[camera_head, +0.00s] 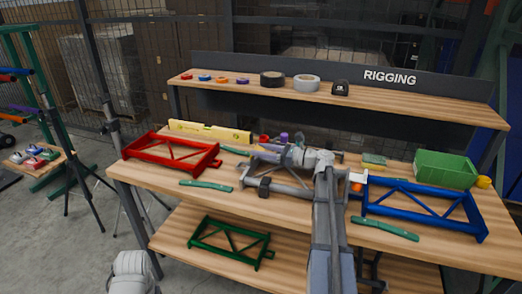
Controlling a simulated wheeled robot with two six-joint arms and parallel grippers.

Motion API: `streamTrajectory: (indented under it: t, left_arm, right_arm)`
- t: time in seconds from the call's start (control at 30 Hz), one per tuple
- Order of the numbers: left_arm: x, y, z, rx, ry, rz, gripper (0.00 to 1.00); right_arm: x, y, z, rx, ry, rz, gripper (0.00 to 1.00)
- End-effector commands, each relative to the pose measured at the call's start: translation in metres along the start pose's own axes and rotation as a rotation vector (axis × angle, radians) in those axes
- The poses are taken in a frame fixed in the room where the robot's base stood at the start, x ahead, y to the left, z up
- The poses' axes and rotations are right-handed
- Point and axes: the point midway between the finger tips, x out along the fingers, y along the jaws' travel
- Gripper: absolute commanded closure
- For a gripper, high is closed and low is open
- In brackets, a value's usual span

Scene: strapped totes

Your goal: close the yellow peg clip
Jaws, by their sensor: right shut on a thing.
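I cannot make out a yellow peg clip for certain in the head view. My right gripper (266,157) is over the middle of the workbench, at the end of the arm that comes up from the bottom. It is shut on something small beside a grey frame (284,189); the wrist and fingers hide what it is. A red truss frame (164,153) lies to the left and a blue truss frame (425,210) to the right. My left gripper is out of view; only part of that arm shows at bottom left.
A green frame (230,240) is on the lower shelf. Tape rolls (306,83) stand on the upper shelf, marked RIGGING.

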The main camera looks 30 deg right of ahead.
Motion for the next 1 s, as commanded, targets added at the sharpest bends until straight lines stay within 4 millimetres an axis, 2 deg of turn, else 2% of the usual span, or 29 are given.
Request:
streamTrajectory:
  t: [0.17,0.47,0.7,1.0]
  left_arm:
    - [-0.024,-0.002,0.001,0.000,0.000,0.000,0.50]
    - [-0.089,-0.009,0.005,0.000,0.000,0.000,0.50]
    - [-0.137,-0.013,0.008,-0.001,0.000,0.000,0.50]
    - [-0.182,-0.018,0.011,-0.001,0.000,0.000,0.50]
  right_arm:
    - [0.004,0.000,0.010,0.000,0.065,0.001,1.00]
    - [0.016,0.000,0.023,0.000,0.307,0.003,1.00]
    - [0.029,0.000,0.026,0.000,0.535,0.005,1.00]
    - [0.046,0.000,0.024,-0.002,0.820,0.005,1.00]
